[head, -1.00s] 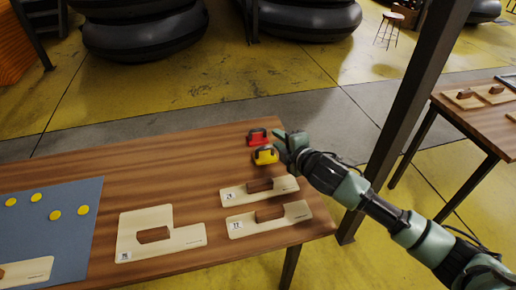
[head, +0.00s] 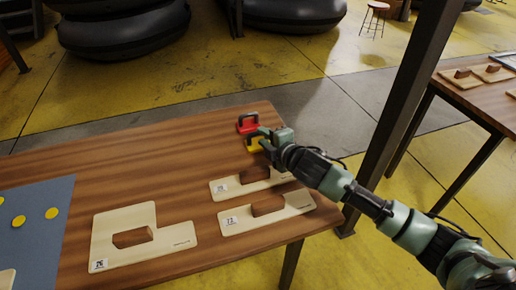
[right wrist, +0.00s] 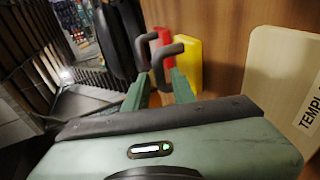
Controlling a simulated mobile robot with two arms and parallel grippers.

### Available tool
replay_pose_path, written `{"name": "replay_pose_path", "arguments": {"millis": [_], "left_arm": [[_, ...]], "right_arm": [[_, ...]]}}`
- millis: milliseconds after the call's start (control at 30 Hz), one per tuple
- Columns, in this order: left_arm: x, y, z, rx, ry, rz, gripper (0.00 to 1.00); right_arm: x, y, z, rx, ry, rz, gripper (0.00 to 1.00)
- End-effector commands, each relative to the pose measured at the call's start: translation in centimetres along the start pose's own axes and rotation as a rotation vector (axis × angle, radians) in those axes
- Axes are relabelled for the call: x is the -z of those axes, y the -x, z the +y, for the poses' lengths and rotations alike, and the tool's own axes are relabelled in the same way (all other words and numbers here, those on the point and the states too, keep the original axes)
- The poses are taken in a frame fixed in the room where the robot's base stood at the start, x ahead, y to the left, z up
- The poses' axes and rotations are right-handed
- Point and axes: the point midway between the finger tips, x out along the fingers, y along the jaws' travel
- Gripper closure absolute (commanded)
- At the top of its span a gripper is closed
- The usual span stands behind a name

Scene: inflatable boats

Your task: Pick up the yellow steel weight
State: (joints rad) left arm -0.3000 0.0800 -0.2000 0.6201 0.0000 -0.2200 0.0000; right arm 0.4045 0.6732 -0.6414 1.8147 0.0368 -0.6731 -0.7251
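The yellow steel weight (head: 254,145) stands near the table's right end, just in front of the red weight (head: 247,123). In the right wrist view the yellow weight (right wrist: 190,62) shows its dark handle, with the red weight (right wrist: 162,36) behind it to the left. My right gripper (head: 264,138) is at the yellow weight and partly covers it in the head view. Its green fingers (right wrist: 156,88) are apart in the right wrist view, and the handle's end reaches between them. I cannot tell whether they touch it. My left gripper is not in view.
Pale template boards (head: 145,243) with brown blocks lie on the wooden table (head: 170,155), two of them close in front of the yellow weight. A blue mat (head: 35,225) with yellow discs is at left. A dark post (head: 405,110) stands right of the table.

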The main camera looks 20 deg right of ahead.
Motion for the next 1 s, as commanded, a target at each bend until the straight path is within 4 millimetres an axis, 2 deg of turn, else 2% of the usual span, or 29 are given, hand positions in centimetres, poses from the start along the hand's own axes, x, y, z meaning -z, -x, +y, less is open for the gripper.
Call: {"name": "replay_pose_path", "arguments": {"millis": [267,500,633,833,867,933,1000], "left_arm": [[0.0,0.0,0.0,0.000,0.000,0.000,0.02],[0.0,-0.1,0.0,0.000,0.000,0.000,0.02],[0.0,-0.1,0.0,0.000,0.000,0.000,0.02],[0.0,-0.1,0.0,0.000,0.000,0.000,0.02],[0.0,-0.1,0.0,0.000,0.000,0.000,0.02],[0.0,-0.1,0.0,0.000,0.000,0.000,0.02],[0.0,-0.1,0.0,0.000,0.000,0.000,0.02]], "right_arm": [[0.0,-2.8,0.1,0.000,-0.002,0.000,0.75],[0.1,-6.2,0.1,-0.001,-0.001,0.000,0.75],[0.1,-7.0,0.1,-0.001,0.001,0.000,0.75],[0.1,-7.1,0.1,-0.001,0.001,0.001,0.75],[0.1,-7.0,0.1,0.000,0.001,0.001,0.77],[0.1,-7.0,0.1,0.000,0.001,0.001,0.97],[0.1,-7.0,0.1,0.000,0.001,0.001,1.00]]}}
